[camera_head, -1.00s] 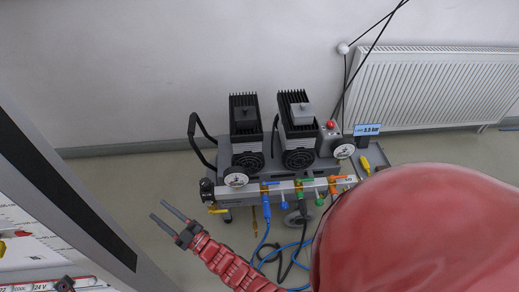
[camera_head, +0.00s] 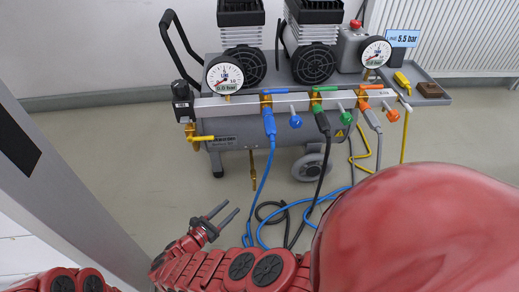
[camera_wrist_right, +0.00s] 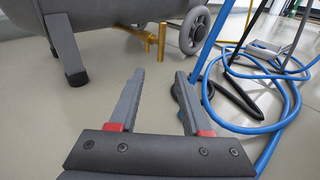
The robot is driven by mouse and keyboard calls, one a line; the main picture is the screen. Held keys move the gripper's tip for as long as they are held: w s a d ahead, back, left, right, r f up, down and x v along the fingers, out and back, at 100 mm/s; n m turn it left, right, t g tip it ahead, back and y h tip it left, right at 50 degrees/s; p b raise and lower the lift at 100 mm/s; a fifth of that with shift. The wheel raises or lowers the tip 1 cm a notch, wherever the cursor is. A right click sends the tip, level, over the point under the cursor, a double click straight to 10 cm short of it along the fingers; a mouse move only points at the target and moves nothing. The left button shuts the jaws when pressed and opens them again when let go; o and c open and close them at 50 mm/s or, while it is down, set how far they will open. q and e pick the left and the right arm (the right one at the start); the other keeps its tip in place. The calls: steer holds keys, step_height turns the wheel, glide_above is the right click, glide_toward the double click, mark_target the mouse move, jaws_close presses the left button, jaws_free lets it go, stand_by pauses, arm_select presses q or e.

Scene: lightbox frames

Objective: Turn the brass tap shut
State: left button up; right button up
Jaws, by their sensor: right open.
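A brass tap (camera_head: 253,170) hangs under the grey tank of a wheeled compressor in the head view. In the right wrist view the brass tap (camera_wrist_right: 162,42) has an upright stem and an arm reaching left. My right gripper (camera_head: 231,208) is open and empty, below and left of the tap in the head view, apart from it. In the right wrist view the gripper (camera_wrist_right: 159,76) has its fingers spread towards the tap, which stands beyond the fingertips. My left gripper is out of view.
Blue and black hoses (camera_head: 268,195) hang from the rail and loop on the floor beside my right gripper; blue hose (camera_wrist_right: 255,128) passes close by the right finger. A tank foot (camera_wrist_right: 77,76) and a wheel (camera_head: 311,168) flank the tap. Two gauges (camera_head: 225,76) stand above.

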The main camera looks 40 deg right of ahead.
mark_target(254, 184)
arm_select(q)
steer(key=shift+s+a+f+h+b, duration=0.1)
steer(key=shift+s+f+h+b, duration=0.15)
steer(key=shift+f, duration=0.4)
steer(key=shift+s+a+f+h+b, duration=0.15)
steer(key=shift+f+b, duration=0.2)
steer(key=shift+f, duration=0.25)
arm_select(e)
steer(key=w+d+r, duration=0.1)
steer(key=w+d, duration=0.1)
steer(key=d, duration=0.6)
steer(key=w+d+r+h, duration=0.1)
steer(key=w+d, duration=0.1)
steer(key=d, duration=0.6)
steer(key=shift+d, duration=0.4)
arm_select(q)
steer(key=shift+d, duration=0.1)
arm_select(e)
jaws_close()
